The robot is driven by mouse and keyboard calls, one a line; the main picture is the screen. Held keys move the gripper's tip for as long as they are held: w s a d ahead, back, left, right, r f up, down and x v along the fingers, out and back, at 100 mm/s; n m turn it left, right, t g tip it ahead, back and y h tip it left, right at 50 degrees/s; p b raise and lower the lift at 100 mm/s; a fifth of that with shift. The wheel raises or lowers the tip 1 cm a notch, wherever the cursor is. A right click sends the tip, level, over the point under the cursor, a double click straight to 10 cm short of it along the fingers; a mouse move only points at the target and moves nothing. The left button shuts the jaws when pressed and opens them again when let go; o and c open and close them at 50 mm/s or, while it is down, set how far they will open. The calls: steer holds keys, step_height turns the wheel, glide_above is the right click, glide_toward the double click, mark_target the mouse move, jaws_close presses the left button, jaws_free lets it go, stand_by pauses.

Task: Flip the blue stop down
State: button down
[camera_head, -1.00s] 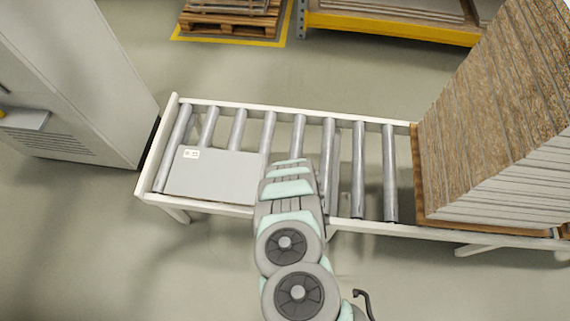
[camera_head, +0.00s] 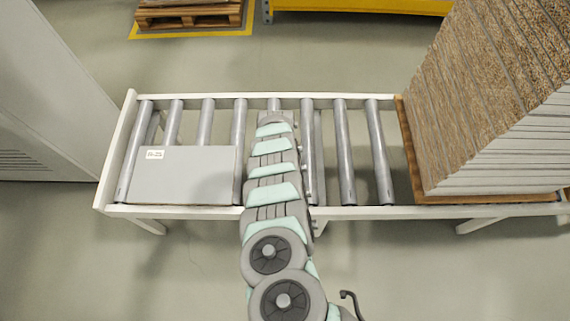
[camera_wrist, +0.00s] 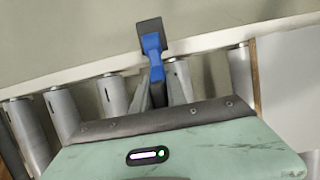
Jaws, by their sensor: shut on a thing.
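The blue stop (camera_wrist: 154,45) shows in the wrist view as a blue arm with a dark square pad at its upper end. It stands near the conveyor's side rail, its pad over the floor beyond the rail in the picture. My gripper (camera_wrist: 160,77) is shut on the lower part of the stop, with a finger on either side. The stop's lower end and hinge are hidden. In the head view, my arm reaches over the rollers to the far rail and hides the gripper and the stop.
The roller conveyor (camera_head: 350,212) runs across the head view. A grey panel (camera_head: 185,178) with a white label lies on its left rollers. A tall stack of boards (camera_head: 490,110) stands at the right end. Several rollers between arm and stack are bare.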

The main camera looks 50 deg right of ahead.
steer(key=shift+f, duration=0.1)
stand_by(0.5)
steer(key=c, duration=1.4)
jaws_free()
steer(key=p+v, duration=0.2)
steer(key=v, duration=0.8)
steer(key=shift+w+d+r, duration=0.2)
steer(key=shift+r, duration=0.15)
